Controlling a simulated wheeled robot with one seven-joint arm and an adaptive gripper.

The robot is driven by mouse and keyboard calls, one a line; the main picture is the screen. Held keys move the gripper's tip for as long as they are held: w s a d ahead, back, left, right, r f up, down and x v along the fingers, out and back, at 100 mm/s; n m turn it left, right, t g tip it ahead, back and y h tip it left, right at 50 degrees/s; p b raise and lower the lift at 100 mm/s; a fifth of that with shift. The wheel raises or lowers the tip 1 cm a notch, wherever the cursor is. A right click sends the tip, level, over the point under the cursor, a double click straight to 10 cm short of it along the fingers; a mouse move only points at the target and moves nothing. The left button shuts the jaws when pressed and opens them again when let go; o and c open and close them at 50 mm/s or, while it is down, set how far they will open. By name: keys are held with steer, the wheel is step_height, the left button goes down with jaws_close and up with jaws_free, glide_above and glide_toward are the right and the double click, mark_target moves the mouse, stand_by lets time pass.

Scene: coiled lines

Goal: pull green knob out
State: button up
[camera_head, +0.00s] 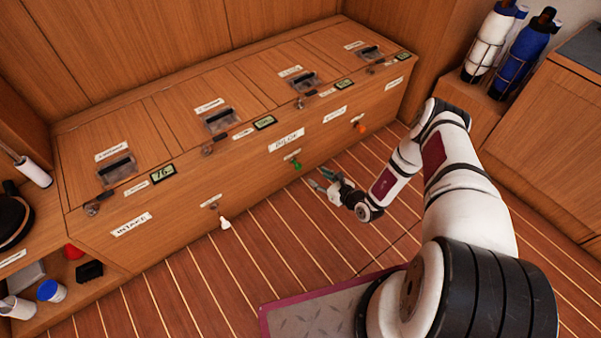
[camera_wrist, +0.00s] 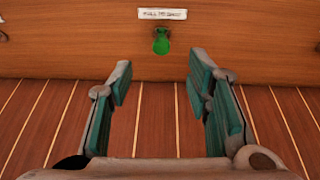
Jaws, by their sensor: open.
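The green knob (camera_head: 297,165) sits on the front face of the wooden bench, below a white label. In the wrist view the green knob (camera_wrist: 161,42) hangs under its label, ahead of my gripper and centred between the fingers. My gripper (camera_head: 322,182) is close to the bench front, just right of and below the knob in the head view. In the wrist view my gripper (camera_wrist: 158,80) is open, with nothing between its teal-padded fingers. The fingers are apart from the knob.
A white knob (camera_head: 225,223) and an orange knob (camera_head: 362,128) are on the same bench front (camera_head: 180,225), to either side. The striped floor (camera_head: 270,240) before the bench is clear. Bottles (camera_head: 490,40) stand in racks at the upper right.

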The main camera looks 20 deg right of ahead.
mark_target(299, 167)
steer(key=shift+h, duration=0.3)
steer(key=b+x, duration=0.2)
steer(key=x, duration=0.2)
steer(key=f+b+x, duration=0.1)
steer(key=b+x, duration=0.1)
steer(key=x, duration=0.2)
steer(key=b+x, duration=0.2)
steer(key=x, duration=0.2)
steer(key=shift+a+f, duration=0.1)
steer(key=shift+f, duration=0.25)
steer(key=shift+w+a+f, duration=0.1)
steer(key=shift+w+a, duration=0.1)
steer(key=shift+w, duration=0.25)
jaws_close()
